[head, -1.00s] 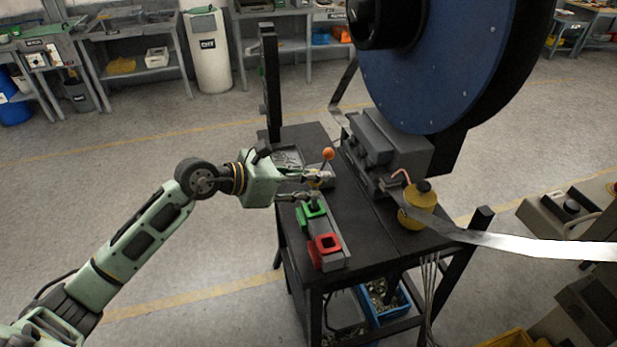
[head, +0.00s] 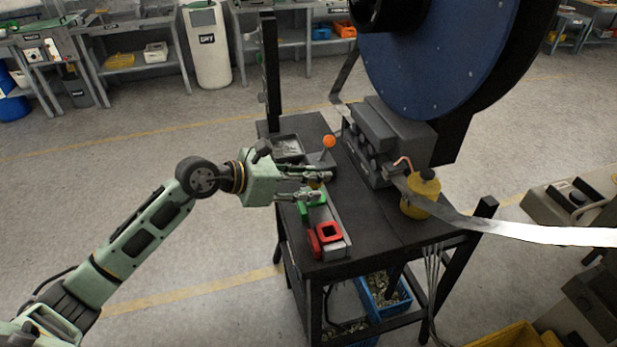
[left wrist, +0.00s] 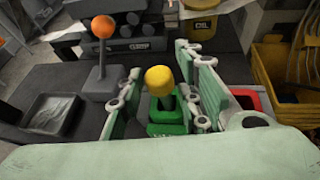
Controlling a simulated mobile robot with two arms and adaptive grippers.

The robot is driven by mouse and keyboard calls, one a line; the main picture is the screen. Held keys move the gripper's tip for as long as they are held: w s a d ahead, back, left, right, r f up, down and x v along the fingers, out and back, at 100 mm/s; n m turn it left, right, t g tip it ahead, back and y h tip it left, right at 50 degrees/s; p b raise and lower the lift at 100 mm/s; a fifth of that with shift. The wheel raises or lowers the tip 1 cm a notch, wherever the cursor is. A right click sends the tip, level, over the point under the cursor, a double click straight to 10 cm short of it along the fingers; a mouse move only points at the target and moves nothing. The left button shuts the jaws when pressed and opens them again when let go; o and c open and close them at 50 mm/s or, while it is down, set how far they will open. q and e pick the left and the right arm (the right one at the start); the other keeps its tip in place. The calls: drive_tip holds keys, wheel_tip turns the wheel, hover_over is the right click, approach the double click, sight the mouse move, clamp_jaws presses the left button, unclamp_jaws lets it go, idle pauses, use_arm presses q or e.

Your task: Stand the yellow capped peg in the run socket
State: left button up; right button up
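The yellow capped peg (left wrist: 159,80) stands upright in the left wrist view, its dark shaft running down to the green socket (left wrist: 168,117). I cannot tell how deep the shaft sits. My left gripper (left wrist: 165,95) is open, one finger on each side of the peg, with gaps visible beside the cap. In the head view my left gripper (head: 322,186) is over the green socket (head: 307,212) and its fingers largely hide the peg. My right gripper is out of view.
A red socket (head: 314,242) sits nearer on the same rail. An orange-knobbed lever (head: 329,142) rises close behind my gripper, beside a grey tray (head: 287,148). A yellow oil can (head: 421,198) and a grey machine block (head: 388,135) stand to the right.

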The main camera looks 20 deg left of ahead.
use_arm(q)
drive_tip(key=shift+o, duration=1.1)
